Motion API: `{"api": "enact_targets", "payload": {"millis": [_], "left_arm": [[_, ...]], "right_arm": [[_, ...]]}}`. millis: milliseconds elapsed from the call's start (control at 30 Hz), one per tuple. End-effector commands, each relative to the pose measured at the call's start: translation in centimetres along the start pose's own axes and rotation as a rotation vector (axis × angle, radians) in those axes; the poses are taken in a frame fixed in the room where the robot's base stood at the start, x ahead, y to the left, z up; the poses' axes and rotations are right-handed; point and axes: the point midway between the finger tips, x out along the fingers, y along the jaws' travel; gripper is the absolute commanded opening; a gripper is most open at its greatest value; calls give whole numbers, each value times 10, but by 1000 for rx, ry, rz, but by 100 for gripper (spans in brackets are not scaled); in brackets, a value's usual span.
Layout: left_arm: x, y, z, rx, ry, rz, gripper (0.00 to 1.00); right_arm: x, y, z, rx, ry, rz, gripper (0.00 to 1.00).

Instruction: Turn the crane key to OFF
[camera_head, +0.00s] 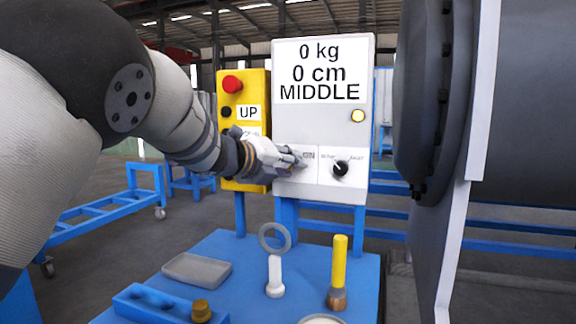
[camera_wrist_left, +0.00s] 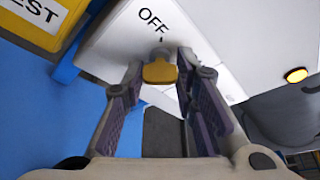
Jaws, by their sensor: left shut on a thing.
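The yellow crane key (camera_wrist_left: 160,71) sits in a switch on the pale grey control box (camera_head: 322,120). My left gripper (camera_head: 293,162) reaches the box's lower left and is shut on the key; its fingers (camera_wrist_left: 160,78) stand on both sides of it in the left wrist view. An OFF label (camera_wrist_left: 153,18) shows just beyond the key, with a small dark mark between them. An ON label (camera_head: 308,155) shows beside the gripper in the head view. The gripper hides the key in the head view, and its exact angle is hard to tell. My right gripper is not in view.
A black selector knob (camera_head: 340,168) is right of the key. A yellow button box (camera_head: 246,130) with a red button (camera_head: 232,84) stands left. A blue table (camera_head: 240,262) below holds a ring, a tray and bolts. A large grey flanged shell (camera_head: 440,100) is close on the right.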

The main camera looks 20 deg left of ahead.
Motion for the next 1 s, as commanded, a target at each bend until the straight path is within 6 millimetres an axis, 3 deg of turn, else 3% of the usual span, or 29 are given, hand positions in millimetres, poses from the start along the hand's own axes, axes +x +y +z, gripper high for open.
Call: {"api": "enact_targets", "payload": {"millis": [1000], "left_arm": [[-1,2,-1,-832,0,-349,0]], "right_arm": [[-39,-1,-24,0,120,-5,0]]}}
